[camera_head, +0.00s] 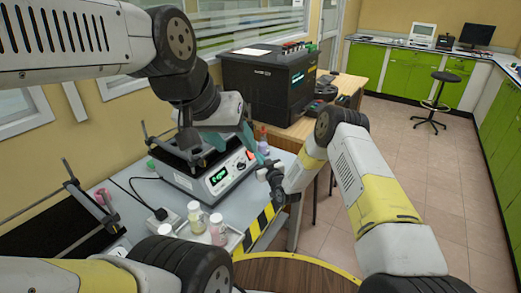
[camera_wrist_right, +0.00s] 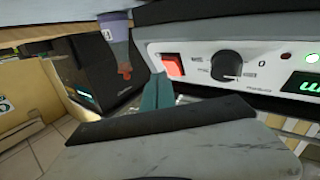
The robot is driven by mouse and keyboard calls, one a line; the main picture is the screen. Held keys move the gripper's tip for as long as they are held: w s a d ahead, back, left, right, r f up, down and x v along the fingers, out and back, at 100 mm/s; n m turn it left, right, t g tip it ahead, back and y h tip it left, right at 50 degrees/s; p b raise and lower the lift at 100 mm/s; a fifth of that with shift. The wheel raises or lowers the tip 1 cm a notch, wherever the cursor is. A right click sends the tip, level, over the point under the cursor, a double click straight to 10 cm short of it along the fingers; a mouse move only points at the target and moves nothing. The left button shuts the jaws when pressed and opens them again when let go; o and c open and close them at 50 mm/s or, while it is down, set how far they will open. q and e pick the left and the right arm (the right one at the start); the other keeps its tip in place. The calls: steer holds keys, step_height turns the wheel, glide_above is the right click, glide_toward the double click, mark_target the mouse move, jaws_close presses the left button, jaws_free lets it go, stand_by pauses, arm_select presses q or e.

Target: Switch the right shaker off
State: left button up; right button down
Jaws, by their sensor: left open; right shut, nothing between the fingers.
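The right shaker (camera_head: 192,183) is a white box with a dark clamp platform on top, on the grey bench. Its front panel has a lit green display (camera_head: 218,177), a black knob (camera_wrist_right: 226,65) and a red switch (camera_wrist_right: 172,65). My right gripper (camera_head: 262,155) is shut and empty at the panel's switch end. In the right wrist view its teal fingertips (camera_wrist_right: 157,88) appear just below and left of the red switch; contact is unclear. My left gripper (camera_head: 231,138) is open above the shaker's rear.
Capped bottles (camera_head: 207,222) stand in a tray in front of the shaker. A black analyser (camera_head: 268,82) stands behind it on a wooden table. Another clamp frame (camera_head: 88,200) is at the left. A small bottle (camera_wrist_right: 117,40) stands beside the shaker. Open floor lies to the right.

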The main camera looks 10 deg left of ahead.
steer(key=shift+a+f, duration=0.1)
steer(key=shift+a, duration=0.05)
steer(key=shift+w+a+f, duration=0.15)
steer(key=shift+w+a+f, duration=0.1)
steer(key=shift+a+f, duration=0.05)
steer(key=shift+a, duration=0.1)
stand_by(0.6)
steer(key=shift+d, duration=0.1)
steer(key=shift+s+d+r, duration=0.25)
steer(key=shift+d+r, duration=0.15)
steer(key=shift+d, duration=0.05)
stand_by(0.4)
steer(key=shift+s+d+r, duration=0.25)
steer(key=shift+d+r, duration=0.25)
steer(key=shift+d, duration=0.15)
steer(key=shift+s+d+r, duration=0.3)
steer(key=shift+d+r, duration=0.15)
steer(key=shift+d, duration=0.2)
steer(key=shift+s+d+r, duration=0.25)
steer(key=shift+d+r, duration=0.25)
steer(key=shift+d, duration=0.15)
